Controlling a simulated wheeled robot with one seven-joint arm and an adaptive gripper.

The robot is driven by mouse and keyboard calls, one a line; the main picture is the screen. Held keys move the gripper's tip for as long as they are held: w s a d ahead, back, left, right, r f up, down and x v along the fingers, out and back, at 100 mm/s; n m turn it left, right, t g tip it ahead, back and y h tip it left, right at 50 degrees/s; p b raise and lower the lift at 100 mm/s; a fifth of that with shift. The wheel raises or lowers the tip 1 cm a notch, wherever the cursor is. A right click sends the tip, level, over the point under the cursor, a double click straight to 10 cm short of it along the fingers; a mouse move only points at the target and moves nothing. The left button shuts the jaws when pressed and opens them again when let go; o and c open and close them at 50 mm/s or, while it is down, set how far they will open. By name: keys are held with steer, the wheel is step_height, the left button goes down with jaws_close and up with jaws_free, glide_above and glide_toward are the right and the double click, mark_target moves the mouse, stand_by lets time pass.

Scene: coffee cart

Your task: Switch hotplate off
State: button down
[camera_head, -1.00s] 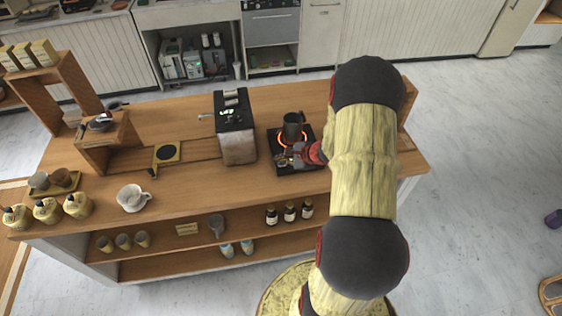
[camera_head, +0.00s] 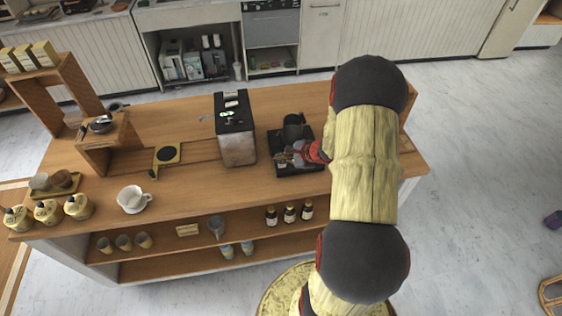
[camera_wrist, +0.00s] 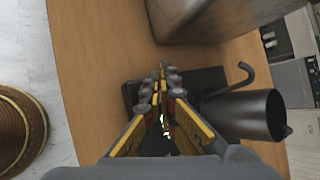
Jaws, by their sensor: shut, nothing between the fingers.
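The black hotplate (camera_head: 290,171) sits on the right part of the wooden cart top, and no glow shows on it now. It also shows in the wrist view (camera_wrist: 207,80), partly hidden by my fingers. A dark metal pot (camera_head: 294,122) stands on its back part; in the wrist view the pot (camera_wrist: 240,114) shows at right with its curved handle. My gripper (camera_head: 281,158) is shut and empty, with its fingertips at the hotplate's front area. In the wrist view my gripper (camera_wrist: 162,76) points over the hotplate's edge. Contact with the switch cannot be made out.
A box-shaped metal machine (camera_head: 237,145) stands close left of the hotplate and shows at the top of the wrist view (camera_wrist: 205,18). A white cup (camera_head: 131,199) is at the front left. The cart top between cup and machine is mostly clear.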

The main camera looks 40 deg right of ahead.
mark_target(280, 166)
stand_by(0.3)
step_height(280, 166, up, 6)
steer(key=p, duration=0.3)
stand_by(0.4)
steer(key=shift+a, duration=0.1)
